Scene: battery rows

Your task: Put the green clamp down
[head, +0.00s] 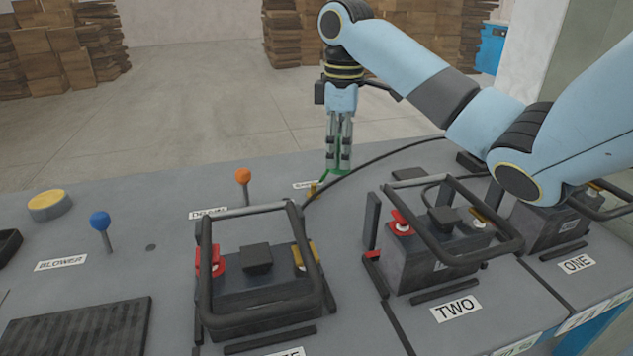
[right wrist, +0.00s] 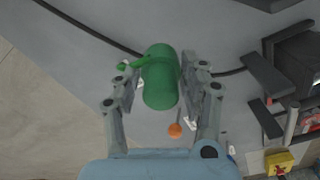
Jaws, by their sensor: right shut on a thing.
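My right gripper (head: 340,166) points down over the far part of the grey bench, beyond the batteries. It is shut on the green clamp (right wrist: 160,78), which sits between the fingertips in the right wrist view. In the head view only a thin green part of the clamp (head: 336,173) shows below the fingers. A black cable (head: 385,155) runs close by, and I cannot tell whether it joins the clamp. I cannot tell whether the clamp touches the bench. My left gripper is not in view.
Batteries with black carrying frames stand in front, one by the TWO label (head: 456,308) and one further left (head: 258,290). An orange-knobbed lever (head: 243,176), a blue-knobbed lever (head: 100,221) and a yellow button (head: 48,204) stand on the bench (head: 150,190). The bench's far edge lies near the clamp.

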